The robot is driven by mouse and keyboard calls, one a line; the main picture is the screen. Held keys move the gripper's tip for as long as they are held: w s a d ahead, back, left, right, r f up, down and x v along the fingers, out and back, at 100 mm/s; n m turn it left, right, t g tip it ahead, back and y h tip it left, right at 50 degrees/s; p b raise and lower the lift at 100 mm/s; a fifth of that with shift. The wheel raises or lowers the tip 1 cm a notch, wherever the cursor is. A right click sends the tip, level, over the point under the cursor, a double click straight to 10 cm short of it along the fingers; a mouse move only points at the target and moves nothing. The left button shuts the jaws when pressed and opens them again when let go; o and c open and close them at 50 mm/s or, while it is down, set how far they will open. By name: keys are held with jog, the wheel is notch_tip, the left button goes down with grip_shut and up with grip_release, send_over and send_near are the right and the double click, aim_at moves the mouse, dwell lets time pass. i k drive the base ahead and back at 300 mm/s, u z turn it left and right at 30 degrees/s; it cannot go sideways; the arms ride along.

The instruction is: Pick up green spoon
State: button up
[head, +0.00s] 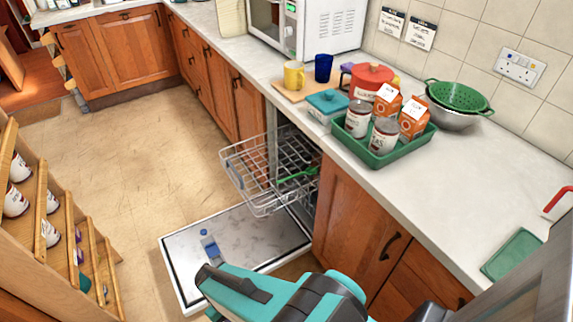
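A thin green object (297,175), which looks like the green spoon, lies in the wire dishwasher rack (262,205). It lies at the right side of the rack, partly behind the wires, and its full shape is hard to make out. The rack is pulled out above the open dishwasher door (250,232), which lies flat near the floor. My teal arm shows at the bottom, in front of the door. My gripper is not in view.
A wooden shelf (62,235) with jars stands at the left. The floor (130,130) between is clear.

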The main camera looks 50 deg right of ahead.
aim_at(310, 171)
jog(key=z, duration=3.9)
jog(key=i, duration=0.1)
jog(key=u, duration=2.15)
jog(key=k, duration=0.95)
jog(key=u, duration=0.25)
jog(key=i, duration=0.65)
jog(key=z, duration=0.05)
